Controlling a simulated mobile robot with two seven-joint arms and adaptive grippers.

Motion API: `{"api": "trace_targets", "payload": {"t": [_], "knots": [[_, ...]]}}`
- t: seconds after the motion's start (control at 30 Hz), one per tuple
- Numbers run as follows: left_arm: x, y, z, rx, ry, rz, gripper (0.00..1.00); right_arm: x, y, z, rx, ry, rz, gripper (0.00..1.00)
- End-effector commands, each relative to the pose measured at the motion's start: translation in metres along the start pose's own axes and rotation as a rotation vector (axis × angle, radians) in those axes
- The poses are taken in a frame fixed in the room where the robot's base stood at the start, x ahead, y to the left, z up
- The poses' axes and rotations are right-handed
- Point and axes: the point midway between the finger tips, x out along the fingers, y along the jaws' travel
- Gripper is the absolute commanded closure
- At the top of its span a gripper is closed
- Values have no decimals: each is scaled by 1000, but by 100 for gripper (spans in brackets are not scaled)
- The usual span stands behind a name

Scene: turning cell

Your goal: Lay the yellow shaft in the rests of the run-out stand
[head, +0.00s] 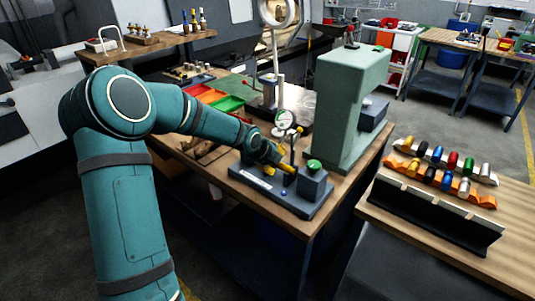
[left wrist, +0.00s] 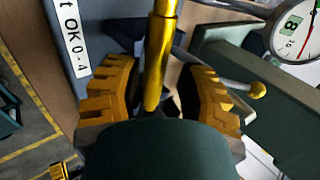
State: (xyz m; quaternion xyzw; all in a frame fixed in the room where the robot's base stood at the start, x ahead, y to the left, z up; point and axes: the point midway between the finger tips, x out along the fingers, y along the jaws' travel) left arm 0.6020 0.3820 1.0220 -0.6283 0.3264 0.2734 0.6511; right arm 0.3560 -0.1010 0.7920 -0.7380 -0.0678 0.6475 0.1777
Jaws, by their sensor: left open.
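The yellow shaft (left wrist: 160,55) runs between the fingers of my left gripper (left wrist: 158,100) in the left wrist view. The fingers are open, with a gap on both sides of the shaft. In the head view, my left gripper (head: 280,163) is low over the dark grey run-out stand (head: 258,184), and a bit of the yellow shaft (head: 288,169) shows at its fingertips. The shaft lies at the stand; its seating in the rests is hidden by the gripper. My right gripper is not in view.
A dial gauge (head: 284,118) stands close over the stand, and a green knob (head: 314,165) tops its right block. A tall pale green press (head: 345,105) is behind. Red and green bins (head: 215,97) are to the left.

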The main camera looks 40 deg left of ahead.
Motion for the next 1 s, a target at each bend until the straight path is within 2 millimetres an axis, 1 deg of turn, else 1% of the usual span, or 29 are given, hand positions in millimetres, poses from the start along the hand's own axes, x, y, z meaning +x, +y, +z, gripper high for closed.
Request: {"api": "trace_targets", "payload": {"t": [0.03, 0.2, 0.5, 0.7, 1.0], "knots": [[-11, 0, 2, -1, -5, -2, 61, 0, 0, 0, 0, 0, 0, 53], [-39, 0, 2, -3, -5, -2, 61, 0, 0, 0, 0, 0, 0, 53], [-80, -1, 0, 0, -4, -3, 61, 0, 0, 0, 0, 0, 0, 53], [-96, -2, -1, 2, -2, -5, 61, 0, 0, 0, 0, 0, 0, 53], [-104, -2, -3, 5, 1, -4, 61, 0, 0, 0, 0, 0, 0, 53]]}}
